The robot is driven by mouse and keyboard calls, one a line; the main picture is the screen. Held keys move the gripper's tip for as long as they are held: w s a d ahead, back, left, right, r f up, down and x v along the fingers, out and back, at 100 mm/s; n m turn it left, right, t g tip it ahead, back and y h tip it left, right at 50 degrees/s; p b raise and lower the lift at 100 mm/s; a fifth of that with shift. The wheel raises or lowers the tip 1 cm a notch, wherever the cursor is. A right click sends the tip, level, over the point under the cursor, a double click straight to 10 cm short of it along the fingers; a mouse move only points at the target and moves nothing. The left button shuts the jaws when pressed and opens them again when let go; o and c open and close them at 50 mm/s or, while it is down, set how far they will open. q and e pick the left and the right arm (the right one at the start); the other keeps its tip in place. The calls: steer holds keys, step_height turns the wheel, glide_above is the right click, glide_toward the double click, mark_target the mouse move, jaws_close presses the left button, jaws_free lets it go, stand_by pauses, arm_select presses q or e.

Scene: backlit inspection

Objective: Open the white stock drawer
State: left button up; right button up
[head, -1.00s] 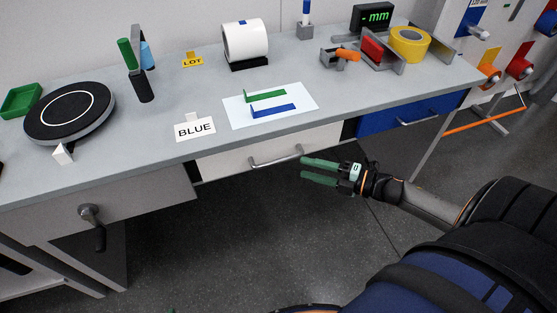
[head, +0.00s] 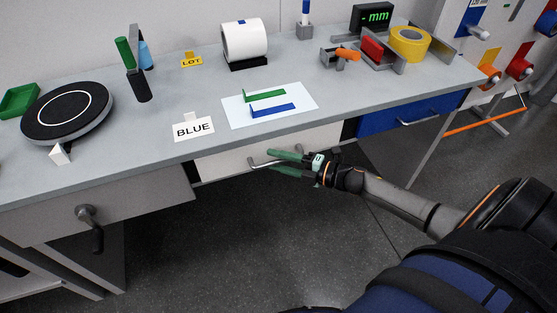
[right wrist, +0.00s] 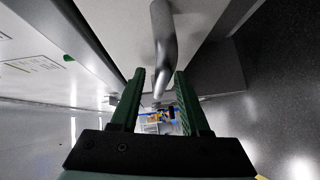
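The white stock drawer (head: 228,163) sits under the bench top, with its front close beneath the bench edge. It looks shut. Its grey bar handle (head: 252,163) shows at the left end; the rest is partly hidden by my right gripper (head: 271,160). The right gripper's green fingers are open, one above and one below the bar. In the right wrist view the handle (right wrist: 162,35) runs between the two parted fingers, with a gap on each side. My left gripper is not in view.
The bench top (head: 190,95) holds a BLUE sign (head: 193,130), a white roll (head: 244,42) and a black turntable (head: 68,112). The floor below is clear.

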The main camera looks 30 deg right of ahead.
jaws_close()
stand_by(1.2)
